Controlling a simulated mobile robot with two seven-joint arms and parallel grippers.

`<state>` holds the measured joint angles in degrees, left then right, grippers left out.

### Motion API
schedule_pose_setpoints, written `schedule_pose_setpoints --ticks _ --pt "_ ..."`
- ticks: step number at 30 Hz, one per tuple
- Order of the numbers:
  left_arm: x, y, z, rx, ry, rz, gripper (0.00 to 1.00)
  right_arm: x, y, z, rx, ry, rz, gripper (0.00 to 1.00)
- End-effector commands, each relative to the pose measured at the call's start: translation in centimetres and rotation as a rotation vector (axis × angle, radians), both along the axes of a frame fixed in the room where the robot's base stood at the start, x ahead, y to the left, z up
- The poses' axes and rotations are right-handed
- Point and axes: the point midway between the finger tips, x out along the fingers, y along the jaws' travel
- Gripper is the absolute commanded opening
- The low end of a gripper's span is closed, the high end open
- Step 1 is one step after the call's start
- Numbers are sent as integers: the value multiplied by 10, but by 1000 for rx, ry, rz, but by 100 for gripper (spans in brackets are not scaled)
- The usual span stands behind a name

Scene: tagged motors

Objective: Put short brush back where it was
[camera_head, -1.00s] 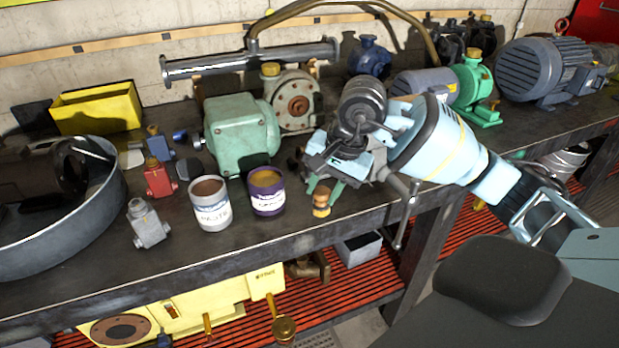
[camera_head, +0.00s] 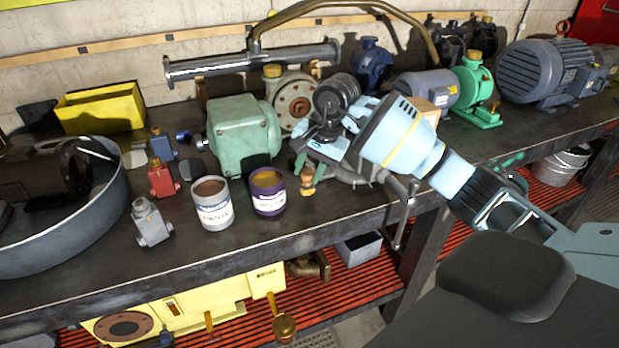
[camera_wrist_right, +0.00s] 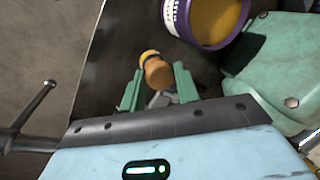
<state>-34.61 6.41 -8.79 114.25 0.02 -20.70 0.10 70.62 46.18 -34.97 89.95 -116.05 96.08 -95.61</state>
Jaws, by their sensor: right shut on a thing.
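The short brush (camera_head: 307,182) is a small, stubby orange-brown piece with a lighter band. My right gripper (camera_head: 313,172) is shut on it, just right of the purple-banded can (camera_head: 268,192). In the right wrist view the brush (camera_wrist_right: 156,70) sticks out between the green fingers of my right gripper (camera_wrist_right: 158,84), with the purple-banded can (camera_wrist_right: 215,20) just beyond. Whether the brush touches the bench cannot be told. My left gripper is not in view.
A white can (camera_head: 212,205) stands left of the purple one. A green motor (camera_head: 243,138) is behind the cans. A grey vise with a hanging handle (camera_head: 405,215) is by the bench edge beneath my right arm. Bare bench (camera_head: 240,235) shows in front of the cans.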

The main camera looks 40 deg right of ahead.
Motion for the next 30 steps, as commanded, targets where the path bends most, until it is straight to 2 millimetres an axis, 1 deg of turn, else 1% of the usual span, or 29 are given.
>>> schedule_pose_setpoints --ticks 1,3,6,13,18,19,23,30 --pt "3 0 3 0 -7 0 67 -1 1 -8 1 3 1 13" --pt "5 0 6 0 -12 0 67 -1 1 -17 1 2 1 13" --pt "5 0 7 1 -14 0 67 -1 0 -25 0 -1 0 13" --pt "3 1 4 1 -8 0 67 -1 0 -26 -1 -1 0 13" --pt "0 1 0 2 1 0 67 -1 0 -31 -1 1 0 13" --pt "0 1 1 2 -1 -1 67 -1 0 -30 0 0 0 35" --pt "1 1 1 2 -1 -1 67 -1 0 -30 0 0 0 52" --pt "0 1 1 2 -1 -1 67 -1 0 -29 0 0 0 53"
